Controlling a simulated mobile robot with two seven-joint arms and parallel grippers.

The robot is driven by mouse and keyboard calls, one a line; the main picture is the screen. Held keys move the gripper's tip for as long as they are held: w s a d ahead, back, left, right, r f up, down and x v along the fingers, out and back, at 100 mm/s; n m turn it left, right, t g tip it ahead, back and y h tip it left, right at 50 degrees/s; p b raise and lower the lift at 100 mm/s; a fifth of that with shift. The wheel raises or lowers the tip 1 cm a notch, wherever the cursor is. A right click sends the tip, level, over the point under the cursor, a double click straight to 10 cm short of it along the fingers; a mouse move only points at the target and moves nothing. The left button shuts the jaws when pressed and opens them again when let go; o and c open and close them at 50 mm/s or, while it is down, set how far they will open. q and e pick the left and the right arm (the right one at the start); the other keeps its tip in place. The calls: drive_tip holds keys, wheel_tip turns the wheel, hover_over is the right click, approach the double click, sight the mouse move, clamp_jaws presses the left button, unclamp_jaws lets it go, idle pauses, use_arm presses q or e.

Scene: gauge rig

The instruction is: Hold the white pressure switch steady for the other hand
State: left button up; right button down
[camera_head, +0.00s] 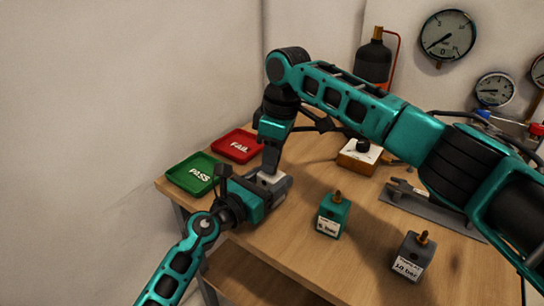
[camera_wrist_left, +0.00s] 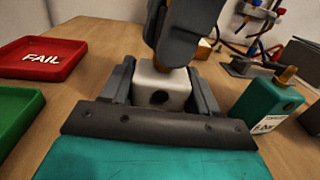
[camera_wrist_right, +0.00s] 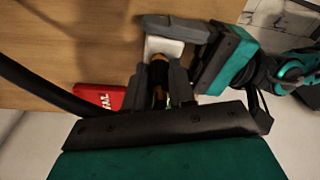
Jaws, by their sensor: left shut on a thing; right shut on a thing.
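The white pressure switch (camera_head: 271,178) is a small pale block near the table's left end. It shows large in the left wrist view (camera_wrist_left: 160,86), with a dark round hole in its near face. My left gripper (camera_head: 266,188) is shut on it, one finger on each side. My right gripper (camera_head: 270,165) comes down from above and is shut on the brass fitting (camera_wrist_right: 157,72) on top of the switch. Its fingers hide most of that fitting. In the right wrist view the switch (camera_wrist_right: 165,48) lies just beyond the right fingertips.
A green PASS tray (camera_head: 187,183) and a red FAIL tray (camera_head: 229,153) lie left of the grippers. A teal switch (camera_head: 329,222) and a grey switch (camera_head: 405,265) stand to the right. A grey fixture (camera_head: 430,207) lies under my right arm. Gauges (camera_head: 447,36) hang on the wall.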

use_arm(q)
drive_tip(key=shift+f, duration=0.15)
use_arm(e)
drive_tip(key=shift+r, duration=0.3)
drive_tip(key=shift+r, duration=2.3)
use_arm(q)
drive_tip(key=o, duration=1.3)
drive_tip(key=shift+o, duration=0.2)
drive_tip(key=v, duration=1.2)
use_arm(e)
drive_tip(key=shift+r, duration=0.1)
